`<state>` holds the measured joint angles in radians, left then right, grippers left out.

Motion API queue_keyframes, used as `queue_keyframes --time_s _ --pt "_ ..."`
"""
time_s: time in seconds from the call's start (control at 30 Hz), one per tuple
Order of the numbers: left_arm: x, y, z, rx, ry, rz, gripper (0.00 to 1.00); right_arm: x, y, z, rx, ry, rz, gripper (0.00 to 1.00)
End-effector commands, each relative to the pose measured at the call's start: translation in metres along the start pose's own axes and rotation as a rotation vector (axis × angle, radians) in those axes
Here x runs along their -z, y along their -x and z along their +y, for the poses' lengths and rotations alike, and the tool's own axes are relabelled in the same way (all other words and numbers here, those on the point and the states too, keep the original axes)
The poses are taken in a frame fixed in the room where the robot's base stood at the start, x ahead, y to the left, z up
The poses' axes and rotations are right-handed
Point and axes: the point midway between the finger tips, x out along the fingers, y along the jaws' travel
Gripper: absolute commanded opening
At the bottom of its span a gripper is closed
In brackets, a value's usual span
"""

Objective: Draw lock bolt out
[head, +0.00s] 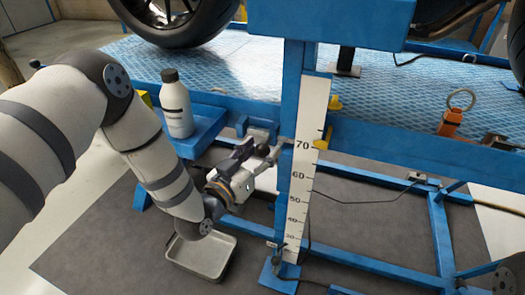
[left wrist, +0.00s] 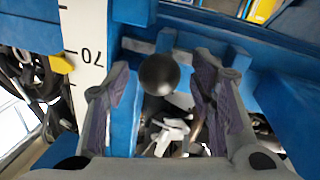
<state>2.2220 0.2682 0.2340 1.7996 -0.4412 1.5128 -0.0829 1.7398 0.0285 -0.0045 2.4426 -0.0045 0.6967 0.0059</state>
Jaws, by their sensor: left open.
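The lock bolt shows as a round black knob (left wrist: 158,73) in the left wrist view, in front of a blue bracket beside the scale post. In the head view the knob (head: 263,149) is small, left of the post. My left gripper (head: 262,156) is open at the knob. In the left wrist view the fingers of my left gripper (left wrist: 162,80) stand on either side of the knob, with a visible gap on both sides. The bolt's shaft behind the knob is hidden. My right gripper is not in view.
The blue post carries a white number scale (head: 305,165) with yellow pointers close to the gripper. A white bottle (head: 177,108) stands on a blue side shelf (head: 207,128). A metal pan (head: 202,256) lies on the floor. An orange ringed tag (head: 451,121) is at right.

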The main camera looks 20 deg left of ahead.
Motion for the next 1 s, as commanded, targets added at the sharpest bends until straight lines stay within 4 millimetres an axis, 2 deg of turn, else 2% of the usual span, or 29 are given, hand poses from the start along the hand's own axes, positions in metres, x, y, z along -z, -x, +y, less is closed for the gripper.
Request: queue_keyframes --time_s 0.1,0.33,0.37,0.57,0.77,1.0 --pt "0.0 -0.009 0.0 0.0 0.0 0.0 0.51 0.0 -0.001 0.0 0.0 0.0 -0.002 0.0" --pt "0.0 -0.01 0.0 0.001 0.0 -0.001 0.51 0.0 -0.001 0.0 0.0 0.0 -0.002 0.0" --pt "0.0 -0.01 0.0 0.001 0.0 -0.001 0.46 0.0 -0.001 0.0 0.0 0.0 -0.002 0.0" --pt "0.0 -0.009 0.0 0.001 0.0 -0.001 0.01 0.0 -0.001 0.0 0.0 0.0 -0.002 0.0" --pt "0.002 -0.008 -0.005 0.002 -0.001 0.0 0.0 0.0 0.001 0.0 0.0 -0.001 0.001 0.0" --pt "0.01 -0.001 -0.044 0.005 -0.001 0.001 0.0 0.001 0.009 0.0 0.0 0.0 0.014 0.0"
